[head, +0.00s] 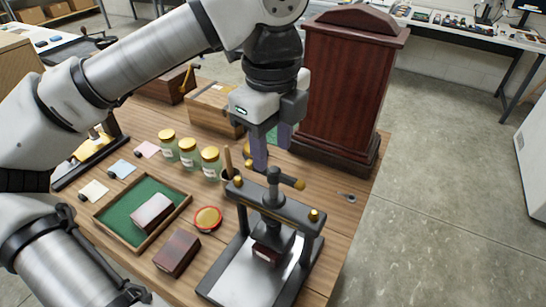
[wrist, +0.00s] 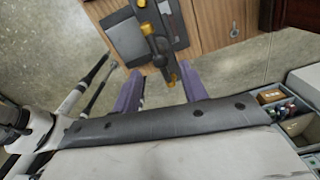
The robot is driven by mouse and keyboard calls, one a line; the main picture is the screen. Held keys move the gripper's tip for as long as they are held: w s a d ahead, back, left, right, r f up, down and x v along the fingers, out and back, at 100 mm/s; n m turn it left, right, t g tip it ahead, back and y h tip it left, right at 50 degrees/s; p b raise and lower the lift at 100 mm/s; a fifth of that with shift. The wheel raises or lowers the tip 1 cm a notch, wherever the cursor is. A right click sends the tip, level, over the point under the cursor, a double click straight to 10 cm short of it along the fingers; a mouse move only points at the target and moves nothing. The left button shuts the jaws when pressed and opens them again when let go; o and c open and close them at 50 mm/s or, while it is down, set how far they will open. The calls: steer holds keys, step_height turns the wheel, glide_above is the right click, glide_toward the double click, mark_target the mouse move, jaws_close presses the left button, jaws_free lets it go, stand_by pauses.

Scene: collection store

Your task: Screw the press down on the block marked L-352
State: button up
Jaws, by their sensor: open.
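The dark press (head: 240,213) stands on the table at the front right, with a pale base plate, two posts and a crossbar. Its central screw (head: 273,181) carries a handle bar with brass knobs (head: 299,184). A dark red block (head: 266,252) with a white label sits under the screw; I cannot read the label. My gripper (head: 271,155) is open above and behind the press handle, its purple fingers pointing down. In the wrist view, the press (wrist: 128,40) is ahead of my gripper (wrist: 160,70), and a brass knob (wrist: 172,79) shows between the fingers.
A brown block (head: 177,253) and a round red-rimmed dish (head: 207,219) lie left of the press. A green-lined tray (head: 128,190) holds another block (head: 152,213). Several jars (head: 188,152) stand behind. A tall wooden case (head: 350,85) rises close behind my gripper.

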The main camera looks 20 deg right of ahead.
mark_target(273, 169)
steer(key=shift+f+p, duration=0.3)
steer(key=shift+f, duration=1.95)
jaws_close()
